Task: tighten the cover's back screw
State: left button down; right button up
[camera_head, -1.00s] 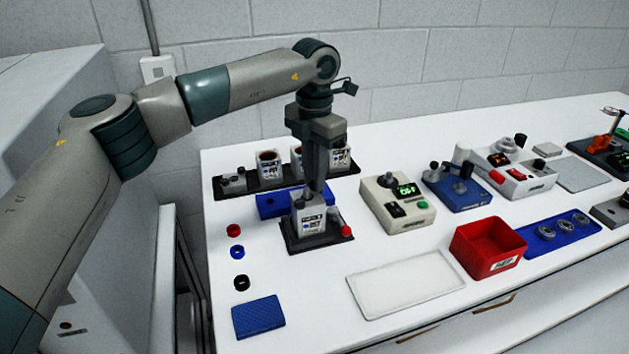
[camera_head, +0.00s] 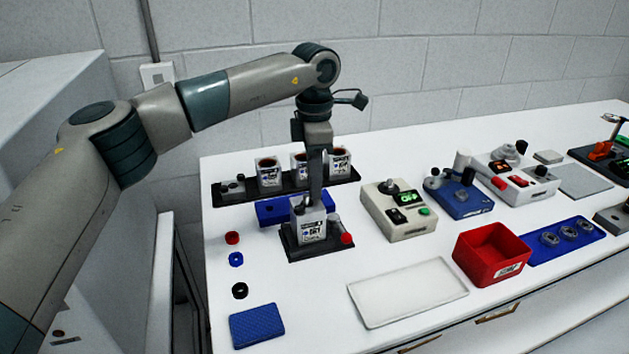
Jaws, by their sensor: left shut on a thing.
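A light grey servo unit with a printed label (camera_head: 309,228) stands upright in a black fixture (camera_head: 306,252) near the left of the table. My left gripper (camera_head: 314,202) points straight down, with its fingertips at the top of this unit. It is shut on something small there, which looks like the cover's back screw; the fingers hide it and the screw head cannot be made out. My right gripper is not in view.
A blue block (camera_head: 270,211) lies just behind the fixture. A black rack (camera_head: 335,178) with several similar units stands behind that. A red-tipped part (camera_head: 346,239) is at the fixture's right. A beige device (camera_head: 398,213) and red bin (camera_head: 490,254) stand right.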

pick_arm(q)
jog(key=shift+r, duration=0.15)
jog(key=c, duration=1.6)
grip_release()
jog(key=shift+c, duration=0.2)
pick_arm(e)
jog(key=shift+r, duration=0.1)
